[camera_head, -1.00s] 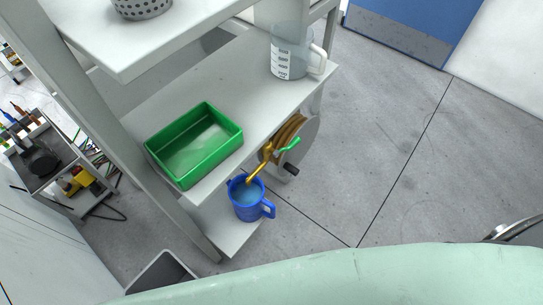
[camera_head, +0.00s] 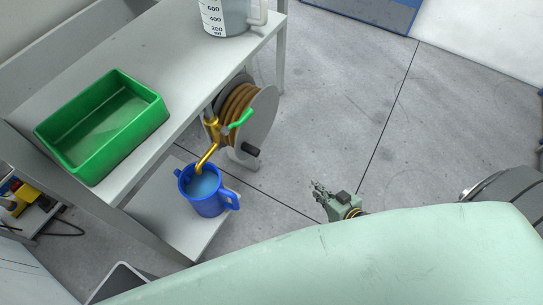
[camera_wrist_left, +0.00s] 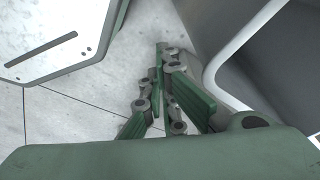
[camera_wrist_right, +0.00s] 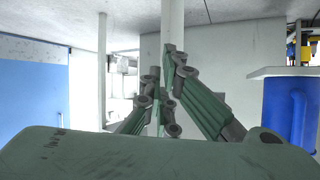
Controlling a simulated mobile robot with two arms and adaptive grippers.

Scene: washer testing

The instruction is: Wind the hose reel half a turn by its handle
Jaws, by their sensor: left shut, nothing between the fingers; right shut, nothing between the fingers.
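The hose reel (camera_head: 263,122) is a grey disc with brown hose wound behind it, at the side of the shelf unit in the head view. Its black handle (camera_head: 251,149) sticks out low on the disc. A brass tap (camera_head: 212,130) with a green lever (camera_head: 240,118) stands just left of the reel. My right gripper (camera_head: 317,187) is shut and empty, to the right of the handle and apart from it. It also shows shut in the right wrist view (camera_wrist_right: 162,75). My left gripper (camera_wrist_left: 161,72) is shut and empty in the left wrist view and hidden in the head view.
A blue jug (camera_head: 207,205) of water stands on the lower shelf under the tap. A green tray (camera_head: 150,118) and a clear measuring jug (camera_head: 226,22) are on the upper shelf. Bare floor (camera_head: 340,95) lies right of the reel.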

